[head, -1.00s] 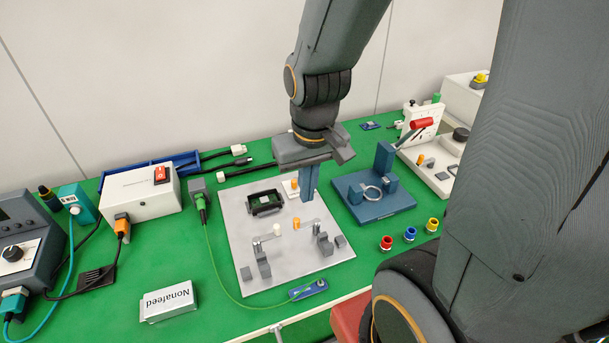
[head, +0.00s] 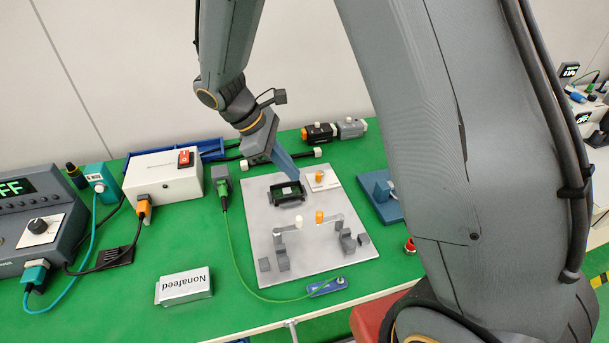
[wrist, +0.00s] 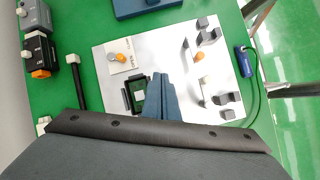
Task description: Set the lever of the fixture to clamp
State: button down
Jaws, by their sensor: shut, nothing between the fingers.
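The fixture is a light grey plate (head: 257,224) on the green bench. Near its back edge, a small white label plate (head: 331,182) carries a lever with an orange knob (head: 319,176). The wrist view also shows the orange knob (wrist: 117,57) and a grey piece beside it; the label's lettering is too small to read. A black nest (head: 290,200) holding a small green board sits left of the label plate. My gripper (head: 296,177) is shut and empty, its blue fingers slanting down behind and above the nest. In the wrist view the fingertips (wrist: 159,76) are apart from the knob.
Two swing arms, one with a white tip (head: 298,222) and one with an orange tip (head: 320,216), stand at the plate's front with grey blocks. A blue stand (head: 386,208) lies right, partly behind my arm. A white box (head: 165,176) stands left.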

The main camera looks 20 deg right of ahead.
aim_at(320, 173)
jog(key=w+a+f+n+t+h, duration=0.1)
jog(key=w+a+f+n+h, duration=0.1)
jog(key=w+a+n, duration=0.3)
jog(key=shift+w+a+t+h+b, duration=0.25)
jog(key=shift+w+t+h+b, duration=0.15)
jog(key=shift+w+h, duration=0.45)
jog(key=p+x, duration=0.3)
jog(key=x, duration=0.7)
jog(key=shift+s+d, duration=0.15)
jog(key=shift+d, duration=0.05)
jog(key=d+p, duration=0.1)
jog(key=d, duration=0.1)
jog(key=shift+d+r, duration=0.1)
jog(key=shift+d, duration=0.15)
jog(key=shift+w+d+p, duration=0.2)
jog(key=shift+d+p, duration=0.15)
jog(key=shift+d, duration=0.25)
jog(key=shift+s+a+n, duration=0.1)
jog(key=shift+n, duration=0.2)
